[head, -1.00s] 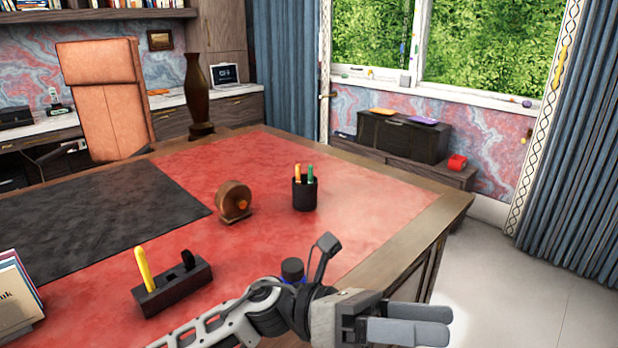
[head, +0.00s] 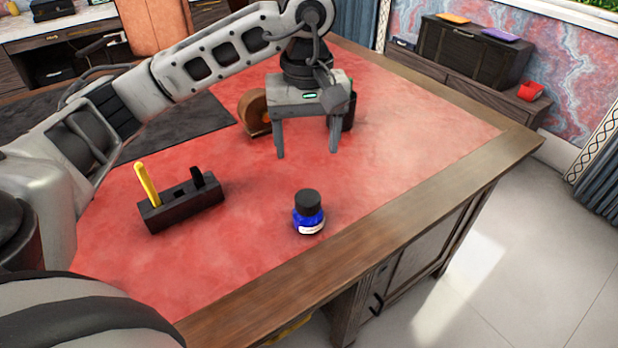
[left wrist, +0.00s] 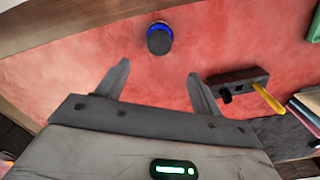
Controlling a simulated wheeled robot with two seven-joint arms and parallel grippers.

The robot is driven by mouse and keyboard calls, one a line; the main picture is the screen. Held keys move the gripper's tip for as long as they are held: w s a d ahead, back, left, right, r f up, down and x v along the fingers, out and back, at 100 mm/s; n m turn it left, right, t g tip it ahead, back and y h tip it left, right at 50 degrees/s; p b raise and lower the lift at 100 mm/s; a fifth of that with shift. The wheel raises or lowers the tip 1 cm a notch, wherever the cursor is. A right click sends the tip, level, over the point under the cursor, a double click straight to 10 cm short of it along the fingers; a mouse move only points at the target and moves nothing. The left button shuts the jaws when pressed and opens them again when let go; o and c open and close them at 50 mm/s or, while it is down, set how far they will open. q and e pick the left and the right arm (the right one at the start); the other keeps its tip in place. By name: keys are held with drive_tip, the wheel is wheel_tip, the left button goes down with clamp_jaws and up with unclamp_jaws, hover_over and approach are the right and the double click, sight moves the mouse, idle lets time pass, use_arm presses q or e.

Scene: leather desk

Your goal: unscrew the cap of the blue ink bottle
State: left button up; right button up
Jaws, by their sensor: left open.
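The blue ink bottle (head: 308,220) stands upright on the red desk top near its front wooden edge. Its black cap (head: 307,199) is on it. My left gripper (head: 306,153) is open and empty, fingers pointing down, above the desk and farther back than the bottle. In the left wrist view the bottle's cap (left wrist: 159,40) shows beyond the open fingertips, roughly between them, with a blue rim behind it. The left gripper's fingers (left wrist: 158,70) are apart with nothing between them. My right gripper is not in view.
A black pen stand (head: 182,206) with a yellow pen (head: 147,184) is left of the bottle. A round brown wooden object (head: 254,112) and a dark pen cup (head: 348,112), partly hidden, stand behind the gripper. The desk right of the bottle is clear up to the wooden edge (head: 400,225).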

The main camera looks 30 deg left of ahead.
sight(308, 197)
use_arm(q)
wheel_tip(308, 197, down, 12)
drive_tip(key=shift+f, duration=0.2)
drive_tip(key=shift+c, duration=0.4)
drive_tip(key=c, duration=0.9)
